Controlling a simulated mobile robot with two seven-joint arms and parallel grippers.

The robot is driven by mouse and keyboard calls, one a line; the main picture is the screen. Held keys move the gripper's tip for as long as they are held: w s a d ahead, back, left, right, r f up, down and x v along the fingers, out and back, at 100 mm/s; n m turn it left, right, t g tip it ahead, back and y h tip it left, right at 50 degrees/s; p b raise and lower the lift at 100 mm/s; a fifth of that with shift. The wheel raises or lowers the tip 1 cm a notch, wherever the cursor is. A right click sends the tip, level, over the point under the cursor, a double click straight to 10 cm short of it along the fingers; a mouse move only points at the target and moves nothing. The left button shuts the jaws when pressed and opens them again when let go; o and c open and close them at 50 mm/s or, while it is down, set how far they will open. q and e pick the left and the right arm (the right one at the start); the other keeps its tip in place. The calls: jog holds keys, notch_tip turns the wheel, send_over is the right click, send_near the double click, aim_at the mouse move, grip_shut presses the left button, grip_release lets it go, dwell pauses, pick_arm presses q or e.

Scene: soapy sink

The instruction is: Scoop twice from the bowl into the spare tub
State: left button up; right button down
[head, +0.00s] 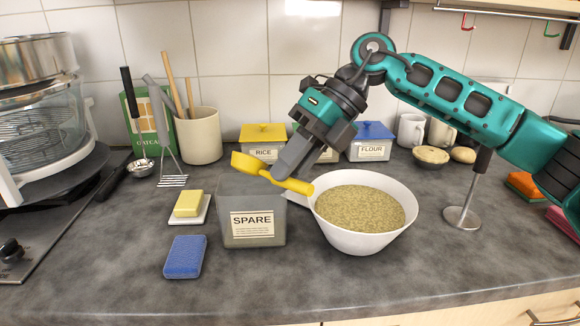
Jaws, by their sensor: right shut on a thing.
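A white bowl (362,241) full of pale grain stands on the counter, right of the middle. The grey spare tub (253,240), labelled SPARE, stands just left of it. My right gripper (284,172) is shut on the handle of a yellow scoop (247,163). The scoop's cup is above the back left of the tub, and its handle end points toward the bowl. I cannot tell what is in the cup or in the tub. My left gripper is not in view.
A butter block (188,203) on a white dish and a blue sponge (184,257) lie left of the tub. Lidded rice (263,147) and flour (371,149) tubs stand behind. A metal-based stand (462,217) is right of the bowl. The front counter is clear.

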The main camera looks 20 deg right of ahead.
jog(key=r+h+p, duration=0.1)
jog(key=p, duration=0.1)
jog(key=r+n+t+h+p, duration=0.1)
jog(key=p, duration=0.1)
jog(key=r+t+h+p, duration=0.1)
jog(key=h+p, duration=0.1)
jog(key=shift+s+a, duration=0.2)
jog(key=shift+a, duration=0.15)
jog(key=h, duration=0.1)
jog(key=n+t+h, duration=0.1)
jog(key=shift+r+t+h, duration=0.3)
jog(key=shift+r+h, duration=0.05)
jog(key=shift+h, duration=0.05)
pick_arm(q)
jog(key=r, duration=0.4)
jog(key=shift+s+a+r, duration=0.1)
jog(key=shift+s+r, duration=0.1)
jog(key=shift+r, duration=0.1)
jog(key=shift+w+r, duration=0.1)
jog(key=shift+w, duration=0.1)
